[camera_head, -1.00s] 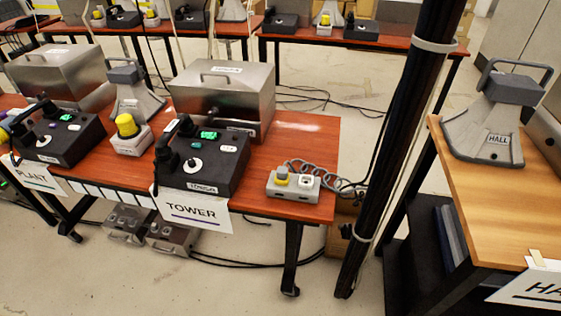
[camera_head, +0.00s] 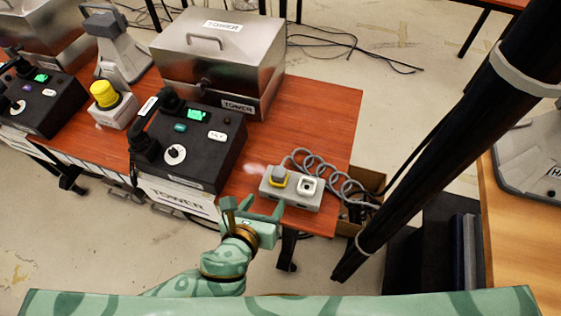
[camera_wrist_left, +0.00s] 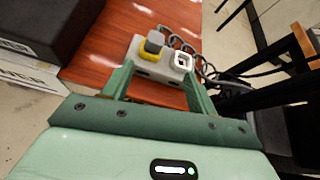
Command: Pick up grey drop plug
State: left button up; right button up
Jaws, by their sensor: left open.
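The grey drop plug (camera_head: 278,175) has a yellow collar and sits in the left socket of a small grey socket box (camera_head: 305,204) near the table's right front corner. In the left wrist view the plug (camera_wrist_left: 154,43) and the box (camera_wrist_left: 148,69) lie ahead, between and beyond the fingers. The right socket, with a white square rim (camera_head: 307,187), shows no plug in it. My left gripper (camera_head: 252,206) is open and empty, in front of the table edge and left of the box, apart from the plug. My right gripper is not in view.
A black phone unit (camera_head: 215,158) with a TOWER sign stands left of the box. A steel case (camera_head: 220,55) is behind it. A coiled grey cable (camera_head: 340,180) runs right from the box. A black pole (camera_head: 450,140) rises at right.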

pick_arm(q)
jog(key=m, duration=0.1)
jog(key=b, duration=0.4)
send_near(278, 172)
jog(key=shift+m, duration=0.4)
jog(key=x, duration=0.4)
jog(key=f+x, duration=0.1)
jog(key=x, duration=0.1)
jog(key=shift+d+f, duration=0.15)
jog(key=x, duration=0.2)
jog(key=b+x, duration=0.1)
jog(key=r+b+x, duration=0.1)
jog(key=x, duration=0.1)
jog(key=shift+w+d+f, duration=0.1)
jog(key=shift+w+f, duration=0.1)
jog(key=shift+w, duration=0.35)
jog(key=shift+r, duration=0.1)
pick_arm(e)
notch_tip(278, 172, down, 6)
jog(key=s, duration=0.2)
pick_arm(q)
jog(key=shift+s, duration=0.1)
jog(key=c, duration=1.1)
